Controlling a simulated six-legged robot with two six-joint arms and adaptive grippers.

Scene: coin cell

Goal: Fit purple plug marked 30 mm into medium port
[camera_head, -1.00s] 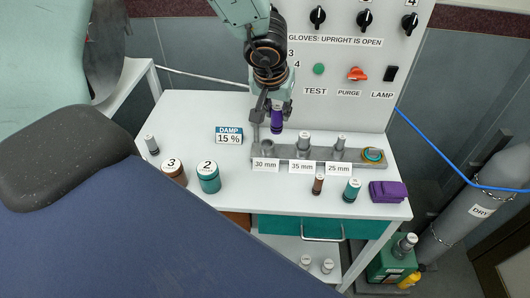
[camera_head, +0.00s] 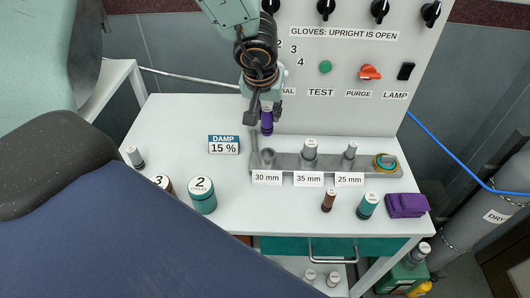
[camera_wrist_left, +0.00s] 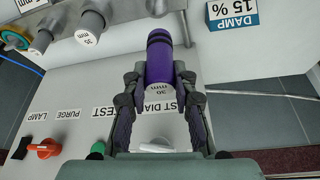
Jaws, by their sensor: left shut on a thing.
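The purple plug (camera_head: 267,124) hangs roughly upright in my left gripper (camera_head: 264,106), above and behind the rack (camera_head: 287,163). In the wrist view the plug (camera_wrist_left: 158,60) sits between the two fingers (camera_wrist_left: 160,95), its end cap reading 30 mm. The empty-looking port behind the 30 mm label (camera_head: 268,158) is just below and in front of the plug, and the two are apart. Grey-topped plugs stand at the 35 mm place (camera_head: 310,151) and the 25 mm place (camera_head: 351,154). My right gripper does not show.
A DAMP 15 % sign (camera_head: 223,145) stands left of the rack. A teal jar (camera_head: 203,197), a brown plug (camera_head: 328,200), a teal plug (camera_head: 368,206) and a purple cloth (camera_head: 407,205) are on the white table. The control panel (camera_head: 345,55) rises behind.

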